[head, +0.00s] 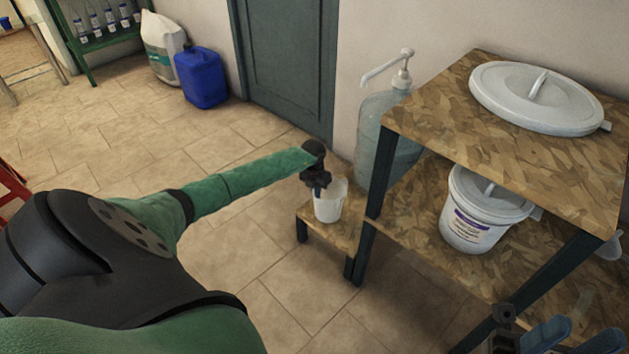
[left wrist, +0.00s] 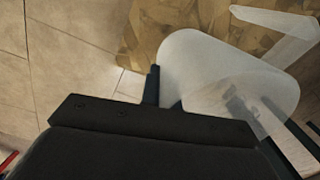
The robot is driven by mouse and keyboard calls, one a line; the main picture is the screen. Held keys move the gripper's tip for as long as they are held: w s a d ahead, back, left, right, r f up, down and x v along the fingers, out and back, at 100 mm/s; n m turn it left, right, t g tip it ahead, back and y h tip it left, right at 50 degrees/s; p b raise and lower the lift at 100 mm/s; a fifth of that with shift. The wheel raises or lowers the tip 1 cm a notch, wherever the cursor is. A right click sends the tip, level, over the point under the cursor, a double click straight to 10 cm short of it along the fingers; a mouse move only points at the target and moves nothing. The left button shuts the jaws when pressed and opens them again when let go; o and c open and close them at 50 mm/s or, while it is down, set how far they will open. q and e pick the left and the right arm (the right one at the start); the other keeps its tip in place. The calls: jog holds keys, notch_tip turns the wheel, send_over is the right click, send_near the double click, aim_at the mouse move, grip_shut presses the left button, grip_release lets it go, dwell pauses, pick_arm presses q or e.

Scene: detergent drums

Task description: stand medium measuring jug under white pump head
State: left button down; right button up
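The medium measuring jug (head: 329,206), whitish and translucent, is upright at the low wooden stand; I cannot tell whether its base touches. It also shows in the left wrist view (left wrist: 205,75). My left gripper (head: 319,187) reaches down over its rim. In the left wrist view its dark fingers (left wrist: 164,98) are close together, with the jug's wall between them. The white pump head (head: 402,74) tops a clear bluish drum (head: 375,125) behind the stand, its spout pointing left, above and right of the jug. A dark part at bottom right may be my right gripper (head: 504,318); its fingers are unclear.
The low stand (head: 312,222) is small. A wooden shelf rack (head: 455,95) stands close on the right, bearing a white lid (head: 515,95) and a white tub (head: 478,222). The floor at left is open.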

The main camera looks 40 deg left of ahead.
aim_at(338, 188)
pick_arm(q)
jog(key=shift+w+d+f+b, duration=0.15)
jog(key=shift+w+d+b, duration=0.25)
jog(key=shift+w, duration=0.15)
jog(key=shift+w+d+f+b, duration=0.1)
jog(key=shift+w+d+b, duration=0.25)
jog(key=shift+w, duration=0.2)
jog(key=shift+w+d+b, duration=0.3)
jog(key=shift+w+d, duration=0.25)
jog(key=shift+w, duration=0.35)
jog(key=shift+w+d+b, duration=0.35)
jog(key=shift+w+d, duration=0.25)
jog(key=shift+w, duration=0.25)
jog(key=shift+w+d+b, duration=0.3)
jog(key=shift+w+d, duration=0.25)
jog(key=shift+w, duration=0.35)
jog(key=shift+f, duration=0.5)
jog(key=c, duration=2.1)
grip_release()
jog(key=shift+o, duration=0.9)
jog(key=o, duration=0.6)
